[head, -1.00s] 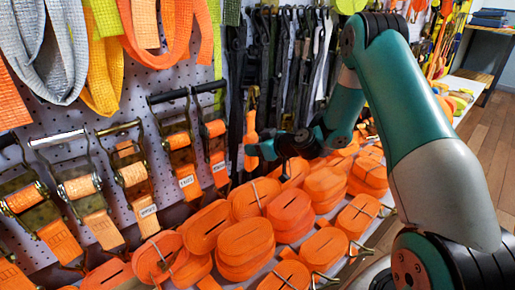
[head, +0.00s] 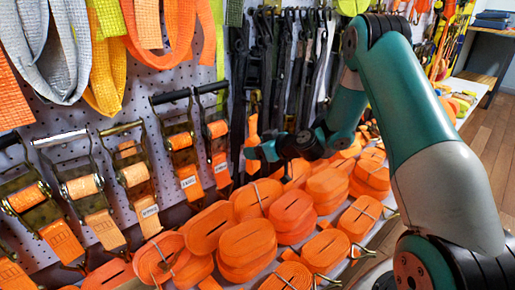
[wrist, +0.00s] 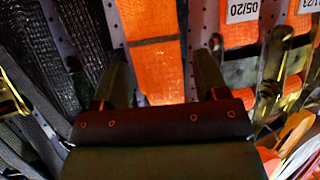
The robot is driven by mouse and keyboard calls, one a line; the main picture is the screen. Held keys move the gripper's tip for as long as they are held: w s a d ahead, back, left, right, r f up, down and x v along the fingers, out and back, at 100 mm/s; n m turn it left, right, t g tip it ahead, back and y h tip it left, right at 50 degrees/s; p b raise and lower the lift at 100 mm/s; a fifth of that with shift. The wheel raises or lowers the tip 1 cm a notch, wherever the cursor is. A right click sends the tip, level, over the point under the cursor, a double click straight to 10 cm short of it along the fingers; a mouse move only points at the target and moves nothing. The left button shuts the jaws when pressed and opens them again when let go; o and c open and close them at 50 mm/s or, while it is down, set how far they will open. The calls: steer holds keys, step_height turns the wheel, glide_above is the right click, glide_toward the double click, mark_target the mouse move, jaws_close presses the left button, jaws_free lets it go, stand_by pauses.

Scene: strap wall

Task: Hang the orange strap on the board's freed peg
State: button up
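An orange strap (head: 252,128) hangs narrow and upright against the board (head: 100,125), beside the dark straps in the head view. My gripper (head: 254,156) is at its lower end. In the wrist view the orange strap (wrist: 150,50) runs up between the two fingers of my gripper (wrist: 166,62). The fingers stand apart, and a gap shows between the strap and the right finger. I cannot tell whether the left finger touches it. The strap's top is out of the wrist view. I cannot pick out a bare peg in either view.
Orange ratchet straps (head: 135,175) hang to the left of my gripper, and dark straps (head: 285,70) hang behind it. Stacks of coiled orange straps (head: 245,245) cover the shelf below. Grey, yellow and orange slings hang at upper left. Wooden floor (head: 487,150) is clear at right.

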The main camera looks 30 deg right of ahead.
steer(key=p+v, duration=0.2)
steer(key=v, duration=1.5)
steer(key=shift+s, duration=0.2)
steer(key=shift+r, duration=0.1)
steer(key=s+a+r+n+g+y, duration=0.1)
steer(key=s+a+r+g, duration=0.15)
steer(key=a, duration=0.35)
steer(key=s+a+r+n+g+y, duration=0.1)
steer(key=a+r+g, duration=0.15)
steer(key=a, duration=0.45)
steer(key=s+a+r+n+g+y, duration=0.1)
steer(key=s+a+g, duration=0.15)
steer(key=a, duration=0.35)
steer(key=s+a+r+g+h, duration=0.2)
steer(key=s+a+r, duration=0.15)
steer(key=s, duration=0.35)
steer(key=s+a+r+g+h, duration=0.2)
steer(key=s+a+g+h, duration=0.15)
steer(key=s, duration=0.45)
step_height(320, 180, up, 34)
steer(key=m+p, duration=0.1)
steer(key=p, duration=3.3)
steer(key=shift+s+t+y, duration=0.35)
steer(key=shift+t, duration=0.05)
